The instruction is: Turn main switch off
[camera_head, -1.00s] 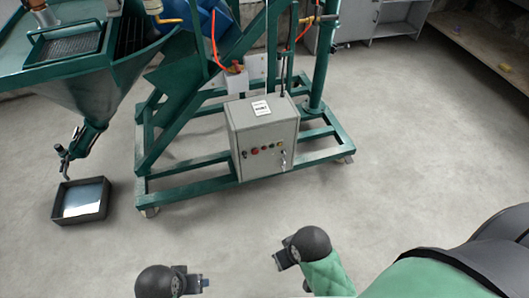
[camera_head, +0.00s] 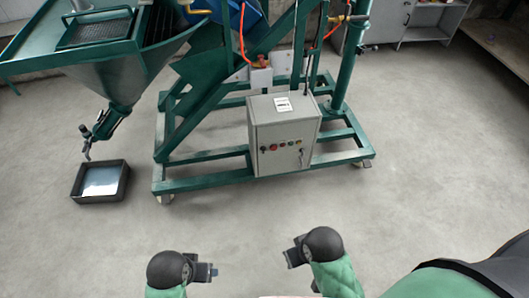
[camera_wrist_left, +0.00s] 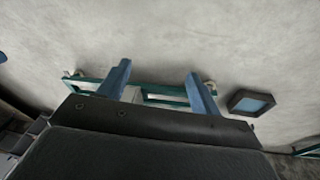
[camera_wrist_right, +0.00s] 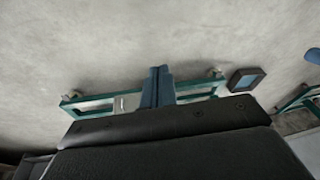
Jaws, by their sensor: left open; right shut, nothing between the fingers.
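The grey control box (camera_head: 283,138) stands upright on the green frame of the machine. Its front carries a row of small coloured buttons (camera_head: 275,147). A small dark and silver switch (camera_head: 302,153) sits at the row's right end; its setting is too small to read. My left gripper (camera_head: 208,271) is in front of the machine, low in the head view, well apart from the box. Its two blue fingers stand apart and empty in the left wrist view (camera_wrist_left: 160,85). My right gripper (camera_head: 289,258) is also clear of the box; its fingers are together and empty in the right wrist view (camera_wrist_right: 158,85).
The green frame (camera_head: 210,183) stands on castors around the box's base. A black tray (camera_head: 101,196) lies on the floor at left, under the hopper (camera_head: 120,72). Bare floor lies between my grippers and the frame. A grey cabinet (camera_head: 427,22) stands at the back right.

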